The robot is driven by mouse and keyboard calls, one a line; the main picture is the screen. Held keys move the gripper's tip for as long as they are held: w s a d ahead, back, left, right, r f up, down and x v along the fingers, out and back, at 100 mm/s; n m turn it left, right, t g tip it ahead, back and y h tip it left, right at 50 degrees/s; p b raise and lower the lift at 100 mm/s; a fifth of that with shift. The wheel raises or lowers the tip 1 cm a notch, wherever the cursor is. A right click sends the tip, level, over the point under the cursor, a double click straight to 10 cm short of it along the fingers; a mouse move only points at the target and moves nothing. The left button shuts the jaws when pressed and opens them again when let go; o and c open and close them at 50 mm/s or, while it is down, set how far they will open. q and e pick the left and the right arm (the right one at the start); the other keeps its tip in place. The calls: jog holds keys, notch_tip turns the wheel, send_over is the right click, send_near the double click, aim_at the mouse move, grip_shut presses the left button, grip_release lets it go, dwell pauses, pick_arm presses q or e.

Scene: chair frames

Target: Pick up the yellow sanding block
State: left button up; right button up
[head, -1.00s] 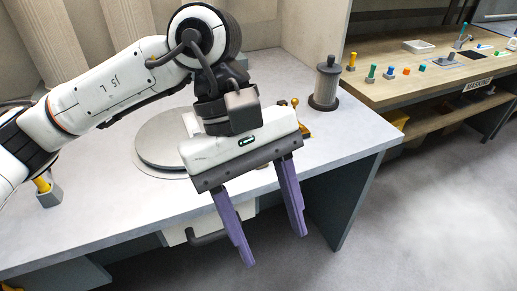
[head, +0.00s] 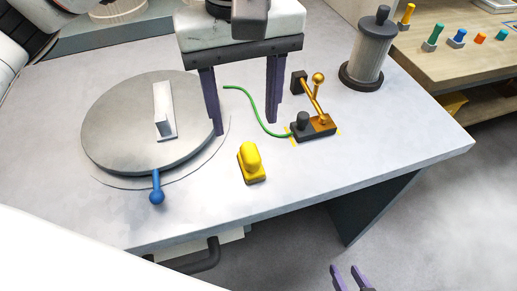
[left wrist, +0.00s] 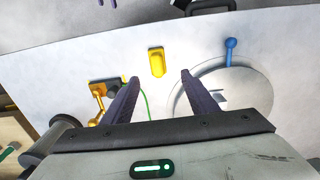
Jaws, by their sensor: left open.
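The yellow sanding block (head: 251,163) stands on the grey tabletop, right of the round turntable and near the front edge. In the left wrist view the yellow sanding block (left wrist: 157,62) lies just beyond my fingertips, centred between them. My left gripper (head: 246,127) is open and empty, its purple fingers pointing down behind the block in the head view. It also shows in the left wrist view (left wrist: 160,76). It is apart from the block. My right gripper (head: 347,268) shows only its purple fingertips at the bottom edge, spread apart with nothing between them.
The grey turntable (head: 110,130) carries a white upright piece (head: 164,110) and has a blue-knobbed handle (head: 156,190). A black-and-orange lever device (head: 314,125) with a green cable (head: 255,111) sits right of my left gripper. A grey canister (head: 371,52) stands at the back right.

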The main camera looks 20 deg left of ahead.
aim_at(250, 150)
pick_arm(q)
jog(key=f, duration=0.6)
jog(key=shift+w, duration=0.25)
jog(key=f, duration=0.5)
jog(key=shift+d+f, duration=0.15)
jog(key=shift+d, duration=0.05)
jog(key=c, duration=1.2)
notch_tip(250, 150, up, 10)
jog(key=shift+r, duration=0.1)
